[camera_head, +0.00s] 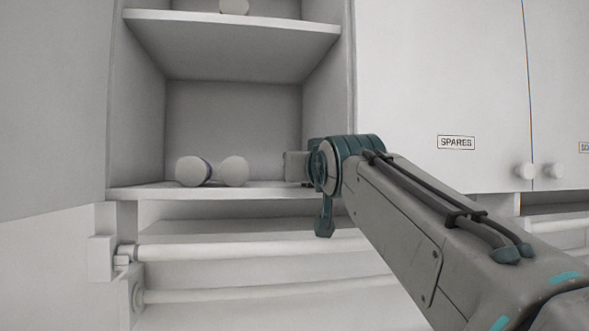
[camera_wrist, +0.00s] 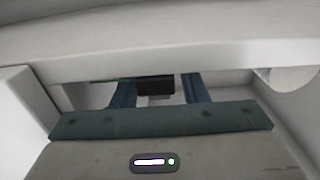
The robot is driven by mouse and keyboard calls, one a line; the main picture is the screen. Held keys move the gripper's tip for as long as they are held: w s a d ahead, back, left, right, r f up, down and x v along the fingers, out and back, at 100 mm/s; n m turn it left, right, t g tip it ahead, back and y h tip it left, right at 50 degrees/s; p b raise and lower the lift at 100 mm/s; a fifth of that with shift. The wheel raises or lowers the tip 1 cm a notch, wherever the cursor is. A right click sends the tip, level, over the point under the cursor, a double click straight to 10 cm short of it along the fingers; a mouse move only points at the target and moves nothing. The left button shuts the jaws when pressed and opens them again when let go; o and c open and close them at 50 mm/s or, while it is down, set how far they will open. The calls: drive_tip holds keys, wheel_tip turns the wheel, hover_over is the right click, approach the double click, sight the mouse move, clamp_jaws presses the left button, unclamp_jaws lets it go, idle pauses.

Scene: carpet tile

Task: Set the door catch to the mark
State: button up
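My gripper (camera_wrist: 159,82) shows in the wrist view as two blue fingers standing apart. A small dark block (camera_wrist: 155,86) sits between them, with a narrow gap to the right finger; I cannot tell whether it touches the left one or whether it is the door catch. A thin green strip (camera_wrist: 108,81) lies just left of the block; I cannot tell if it is the mark. In the head view my arm reaches to the right side of the open cupboard (camera_head: 230,192), and its wrist hides the fingers and the block.
Two pale rounded objects (camera_head: 193,172) (camera_head: 234,172) rest on the cupboard's lower shelf. Pale horizontal bars (camera_head: 240,249) run below. A pale ledge (camera_wrist: 160,60) crosses close above my fingers.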

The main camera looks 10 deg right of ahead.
drive_tip(key=s+b, duration=0.4)
drive_tip(key=s, duration=0.9)
drive_tip(key=shift+s, duration=0.4)
drive_tip(key=w+f+g, duration=0.3)
drive_tip(key=f+g, duration=0.2)
drive_tip(key=f, duration=1.2)
drive_tip(key=s+f+g, duration=0.3)
drive_tip(key=s+f, duration=0.1)
drive_tip(key=f, duration=0.8)
drive_tip(key=s+f+g, duration=0.3)
drive_tip(key=s+f, duration=0.2)
drive_tip(key=f, duration=0.7)
drive_tip(key=s+f+g, duration=0.3)
drive_tip(key=s+f, duration=0.1)
drive_tip(key=f, duration=0.9)
drive_tip(key=shift+s+g, duration=0.2)
drive_tip(key=shift+g, duration=0.2)
